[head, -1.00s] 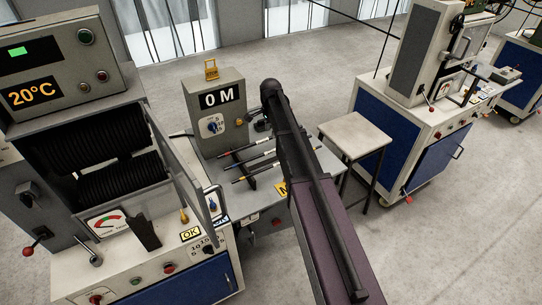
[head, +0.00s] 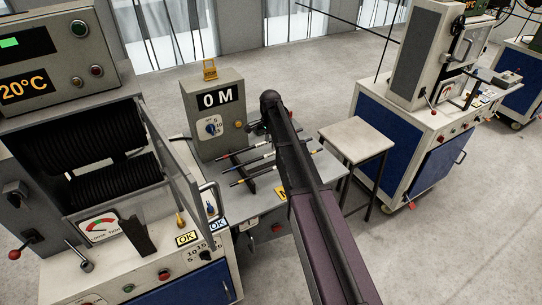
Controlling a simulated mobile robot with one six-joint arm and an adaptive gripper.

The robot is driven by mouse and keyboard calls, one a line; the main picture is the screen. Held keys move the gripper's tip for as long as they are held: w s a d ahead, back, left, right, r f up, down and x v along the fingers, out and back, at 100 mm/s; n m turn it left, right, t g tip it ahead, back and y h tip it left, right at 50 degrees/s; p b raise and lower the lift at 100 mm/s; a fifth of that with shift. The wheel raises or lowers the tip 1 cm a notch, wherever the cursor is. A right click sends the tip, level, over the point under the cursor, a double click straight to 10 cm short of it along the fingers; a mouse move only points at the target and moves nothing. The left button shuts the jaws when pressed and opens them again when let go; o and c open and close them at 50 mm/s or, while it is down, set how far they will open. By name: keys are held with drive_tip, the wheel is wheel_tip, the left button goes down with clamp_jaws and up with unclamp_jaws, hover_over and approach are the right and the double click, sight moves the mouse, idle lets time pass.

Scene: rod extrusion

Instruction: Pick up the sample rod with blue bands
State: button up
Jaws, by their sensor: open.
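Several thin dark sample rods with coloured bands lie across a rack on the low grey bench, below the grey box marked "0 M". The middle rod (head: 254,161) appears to have blue bands, though they are very small here. The front rod (head: 246,181) has orange-yellow bands. My arm crosses the picture and hides the right part of the rods. My gripper (head: 255,128) shows only in part beside the arm's end, in front of the box and above the rods in the picture. It is open and apart from the rods; its fingertips are not clear.
The "0 M" box (head: 214,122) stands behind the rods. A machine with black rollers (head: 105,150) and an open clear guard is close on the left. A small table (head: 356,138) and a blue-white cabinet (head: 400,125) stand right. Floor between them is clear.

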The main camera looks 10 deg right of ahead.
sight(270, 155)
drive_tip(key=shift+f, duration=0.1)
drive_tip(key=shift+s+a+f+b, duration=0.1)
drive_tip(key=shift+f+b, duration=2.45)
drive_tip(key=shift+b, duration=0.1)
clamp_jaws()
